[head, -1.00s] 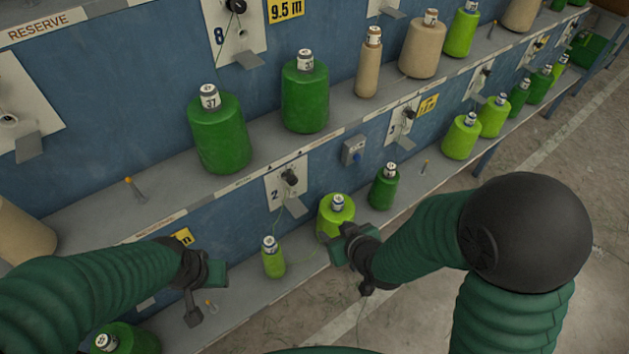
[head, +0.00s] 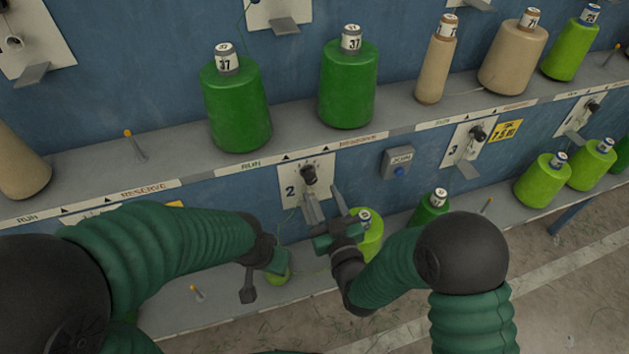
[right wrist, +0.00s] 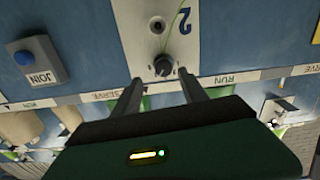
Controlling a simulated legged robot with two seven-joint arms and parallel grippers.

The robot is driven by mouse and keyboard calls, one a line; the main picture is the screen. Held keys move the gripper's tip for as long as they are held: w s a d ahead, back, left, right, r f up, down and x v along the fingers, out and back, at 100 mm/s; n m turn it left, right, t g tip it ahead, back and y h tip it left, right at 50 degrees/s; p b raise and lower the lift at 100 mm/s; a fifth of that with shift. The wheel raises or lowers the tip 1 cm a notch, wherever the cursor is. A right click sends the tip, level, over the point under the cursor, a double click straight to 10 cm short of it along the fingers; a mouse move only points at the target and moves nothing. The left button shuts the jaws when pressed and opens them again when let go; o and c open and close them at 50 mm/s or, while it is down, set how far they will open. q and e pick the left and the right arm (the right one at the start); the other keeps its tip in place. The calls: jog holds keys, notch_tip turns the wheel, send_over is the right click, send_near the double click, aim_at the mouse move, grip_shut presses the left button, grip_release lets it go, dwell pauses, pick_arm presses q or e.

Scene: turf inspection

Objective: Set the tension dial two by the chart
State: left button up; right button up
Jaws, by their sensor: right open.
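Tension dial two (head: 309,174) is a black knob on a white plate (head: 325,166) marked 2, on the blue panel below the middle ledge. In the right wrist view the dial (right wrist: 163,66) appears upside down, just beyond and between the fingertips. My right gripper (head: 325,191) is open, its two fingers pointing up at the dial from just below, with nothing between them. No chart is readable.
A grey JOIN box (head: 397,163) with a blue button is right of plate two. Dark green cones (head: 235,110) stand on the ledge above. A lime cone (head: 370,240) is close behind my right gripper. A yellow tag (head: 506,131) hangs by dial three (head: 478,134).

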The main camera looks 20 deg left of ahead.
aim_at(311, 181)
jog(key=x, duration=0.4)
jog(key=a+x, duration=0.1)
jog(key=x, duration=0.1)
jog(key=shift+a+f, duration=0.1)
jog(key=shift+a, duration=0.15)
jog(key=shift+d, duration=0.4)
jog(key=shift+c, duration=0.8)
jog(key=shift+s+a, duration=0.1)
grip_shut()
